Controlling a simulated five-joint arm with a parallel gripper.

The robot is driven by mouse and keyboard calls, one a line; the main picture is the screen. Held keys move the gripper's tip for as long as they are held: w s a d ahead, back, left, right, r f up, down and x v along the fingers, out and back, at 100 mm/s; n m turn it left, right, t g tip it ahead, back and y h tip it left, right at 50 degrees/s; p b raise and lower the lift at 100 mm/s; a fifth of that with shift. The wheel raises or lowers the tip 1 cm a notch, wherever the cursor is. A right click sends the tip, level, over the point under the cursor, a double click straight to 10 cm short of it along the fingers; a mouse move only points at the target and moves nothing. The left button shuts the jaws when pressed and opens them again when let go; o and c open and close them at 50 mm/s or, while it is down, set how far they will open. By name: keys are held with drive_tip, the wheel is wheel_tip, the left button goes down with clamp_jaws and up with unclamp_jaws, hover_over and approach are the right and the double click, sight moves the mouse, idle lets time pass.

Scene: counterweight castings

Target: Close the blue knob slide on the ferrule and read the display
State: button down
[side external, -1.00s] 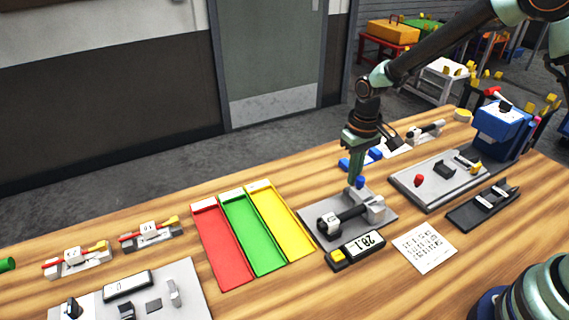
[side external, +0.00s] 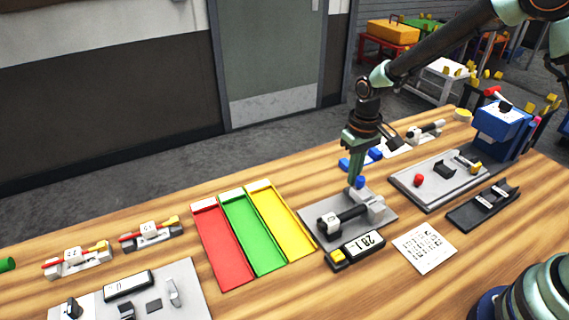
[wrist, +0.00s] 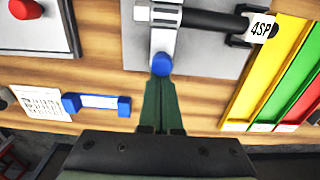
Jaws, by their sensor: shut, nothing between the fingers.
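The blue knob (side external: 360,182) stands on the slide at the back of a grey gauge plate (side external: 315,227). In the wrist view the blue knob (wrist: 162,64) sits just beyond my fingertips. My gripper (side external: 356,182) is shut and empty, pointing down beside the knob; I cannot tell whether it touches. The dark ferrule (side external: 348,215) lies in the gauge between pale holders; its tag (wrist: 262,28) reads 4SP in the wrist view. The display (side external: 370,243), with a yellow end, stands at the plate's front edge and seems to show 28.1.
Red (side external: 222,250), green (side external: 250,232) and yellow (side external: 280,218) trays lie left of the gauge. A printed card (side external: 425,249) and a black holder (side external: 480,208) lie to the right. A grey plate (side external: 415,195) with a red knob and a blue machine (side external: 500,130) stand behind them.

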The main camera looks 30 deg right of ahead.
drive_tip(key=shift+s+f, duration=0.1)
drive_tip(key=shift+f, duration=0.05)
idle(0.3)
drive_tip(key=shift+r, duration=3.65)
drive_tip(key=s+d+r+t, duration=0.4)
drive_tip(key=s+r+t, duration=0.1)
drive_tip(key=s+r, duration=0.7)
drive_tip(key=shift+s+d+r+t, duration=0.2)
drive_tip(key=shift+s+r+t, duration=0.15)
drive_tip(key=shift+s, duration=0.55)
